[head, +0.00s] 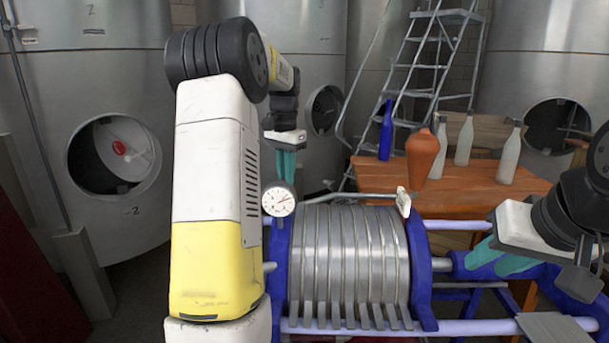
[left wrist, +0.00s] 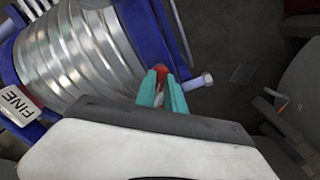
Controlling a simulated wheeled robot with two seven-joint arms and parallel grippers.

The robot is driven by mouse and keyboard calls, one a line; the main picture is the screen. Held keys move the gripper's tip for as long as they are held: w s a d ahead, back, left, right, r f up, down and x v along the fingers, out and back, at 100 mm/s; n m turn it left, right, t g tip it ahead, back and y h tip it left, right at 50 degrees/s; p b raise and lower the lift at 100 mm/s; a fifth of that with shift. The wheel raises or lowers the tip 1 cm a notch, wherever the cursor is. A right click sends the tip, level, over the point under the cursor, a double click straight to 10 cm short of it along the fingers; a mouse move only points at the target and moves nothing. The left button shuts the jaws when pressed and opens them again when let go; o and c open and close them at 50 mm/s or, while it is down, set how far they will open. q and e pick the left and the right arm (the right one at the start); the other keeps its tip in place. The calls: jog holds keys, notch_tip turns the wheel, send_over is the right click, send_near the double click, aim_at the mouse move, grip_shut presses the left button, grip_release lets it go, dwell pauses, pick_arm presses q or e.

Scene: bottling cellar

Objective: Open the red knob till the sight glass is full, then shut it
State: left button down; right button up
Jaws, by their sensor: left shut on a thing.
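The red knob (left wrist: 161,72) shows in the left wrist view at the side of the ribbed metal filter, between the teal fingertips of my left gripper (left wrist: 162,88). That gripper is shut on it. In the head view my left gripper (head: 286,166) points down behind the pressure gauge, and the knob is hidden there. My right gripper (head: 498,260) is at the right, its teal fingers apart, in front of the filter's blue frame. I cannot make out the sight glass or its level in either view.
The plate filter (head: 350,260) with a round white gauge (head: 278,199) fills the middle. Behind it an orange-brown table (head: 455,190) bears several bottles and a terracotta jug (head: 422,158). Steel tanks (head: 75,190) and a ladder (head: 435,65) stand at the back.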

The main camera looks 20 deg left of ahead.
pick_arm(q)
jog(key=n, duration=0.3)
jog(key=shift+r+n, duration=0.1)
jog(key=shift+n, duration=2)
jog(key=c, duration=1.4)
grip_release()
jog(key=shift+c, duration=0.2)
notch_tip(320, 180, up, 7)
jog(key=shift+r, duration=0.35)
